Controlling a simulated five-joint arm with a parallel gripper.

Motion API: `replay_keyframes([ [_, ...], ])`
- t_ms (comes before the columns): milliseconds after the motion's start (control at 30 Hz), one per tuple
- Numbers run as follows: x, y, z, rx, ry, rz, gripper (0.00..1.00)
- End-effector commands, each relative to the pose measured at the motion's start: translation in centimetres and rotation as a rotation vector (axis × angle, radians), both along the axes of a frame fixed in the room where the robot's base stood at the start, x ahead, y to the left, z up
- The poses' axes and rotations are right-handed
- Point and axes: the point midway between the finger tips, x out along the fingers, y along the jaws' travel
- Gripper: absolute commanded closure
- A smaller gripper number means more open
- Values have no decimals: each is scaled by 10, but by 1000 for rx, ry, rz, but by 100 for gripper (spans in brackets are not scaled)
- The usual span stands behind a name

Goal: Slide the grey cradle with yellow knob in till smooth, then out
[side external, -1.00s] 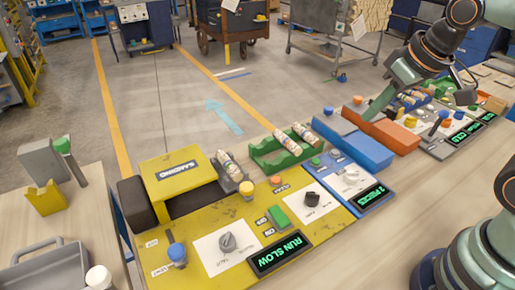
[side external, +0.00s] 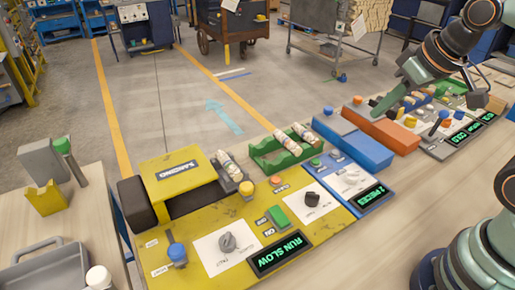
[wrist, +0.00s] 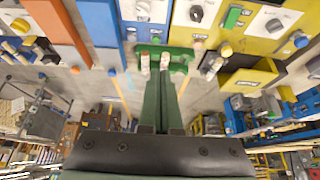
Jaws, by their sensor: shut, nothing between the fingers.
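The grey cradle (side external: 238,180) with its yellow knob (side external: 246,188) sits outside the right side of the yellow sanding housing (side external: 178,173). A pale turned wood piece with coloured bands (side external: 228,164) lies in it. In the wrist view the cradle (wrist: 211,64) and yellow knob (wrist: 226,50) are right of the fingertips. My gripper (side external: 376,112) is shut and empty, over the blue and orange boxes at the right, well away from the cradle. In the wrist view the closed green fingers (wrist: 163,78) point towards the green rack and partly cover it.
A green rack (side external: 262,160) with two wood pieces stands just right of the cradle. The yellow panel (side external: 205,265) reads RUN SLOW; the blue panel (side external: 372,200) reads 2 PIECES.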

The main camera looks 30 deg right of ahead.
Motion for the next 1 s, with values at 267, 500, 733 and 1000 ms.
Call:
replay_keyframes([
  [267, 2, 2, 1, 0, 5, 6, 54],
  [500, 32, 27, 9, -5, 89, 85, 28],
  [733, 76, 71, 6, -22, 205, 197, 28],
  [1000, 120, 135, -24, -57, 339, 325, 28],
])
